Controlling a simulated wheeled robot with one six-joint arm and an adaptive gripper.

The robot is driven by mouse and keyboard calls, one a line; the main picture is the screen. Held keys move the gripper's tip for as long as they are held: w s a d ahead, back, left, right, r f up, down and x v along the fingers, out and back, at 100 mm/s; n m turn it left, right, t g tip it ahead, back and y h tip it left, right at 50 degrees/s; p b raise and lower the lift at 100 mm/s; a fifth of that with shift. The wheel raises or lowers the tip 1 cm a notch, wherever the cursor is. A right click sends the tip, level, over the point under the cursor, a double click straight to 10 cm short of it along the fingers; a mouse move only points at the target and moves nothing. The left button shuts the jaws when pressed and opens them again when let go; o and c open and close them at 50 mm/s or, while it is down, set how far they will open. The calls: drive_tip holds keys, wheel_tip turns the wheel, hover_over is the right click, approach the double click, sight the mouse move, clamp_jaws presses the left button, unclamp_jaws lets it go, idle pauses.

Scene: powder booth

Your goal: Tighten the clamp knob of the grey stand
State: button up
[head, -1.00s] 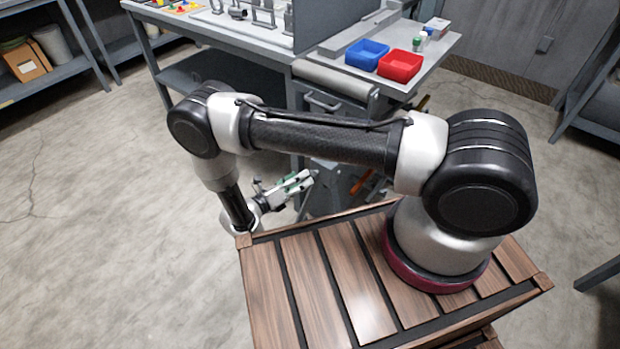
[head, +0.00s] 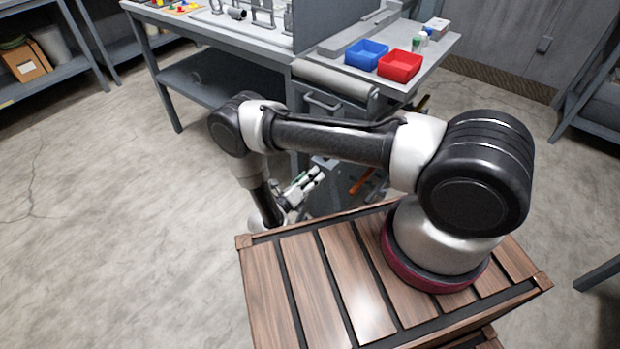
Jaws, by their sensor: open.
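My gripper (head: 314,176) shows small beyond my own base, low in front of the workbench. Its fingers are apart, and I see nothing between them. Several small grey fixtures (head: 263,14) stand on the workbench at the top of the head view, partly cut off by the frame's edge. I cannot tell which of them is the grey stand, and no clamp knob can be made out. My gripper is well below and apart from these fixtures.
The grey workbench (head: 225,43) has an upright panel (head: 328,22). A side shelf holds a blue bin (head: 366,54), a red bin (head: 400,66) and small bottles (head: 420,40). A drawer handle (head: 322,103) is below. The floor (head: 110,200) at left is clear.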

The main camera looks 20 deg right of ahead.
drive_tip(key=c, duration=1)
drive_tip(key=shift+c, duration=0.2)
drive_tip(key=shift+m, duration=0.3)
drive_tip(key=m, duration=0.4)
drive_tip(key=shift+m, duration=0.3)
drive_tip(key=m, duration=0.9)
drive_tip(key=shift+s, duration=0.1)
drive_tip(key=shift+m, duration=2.3)
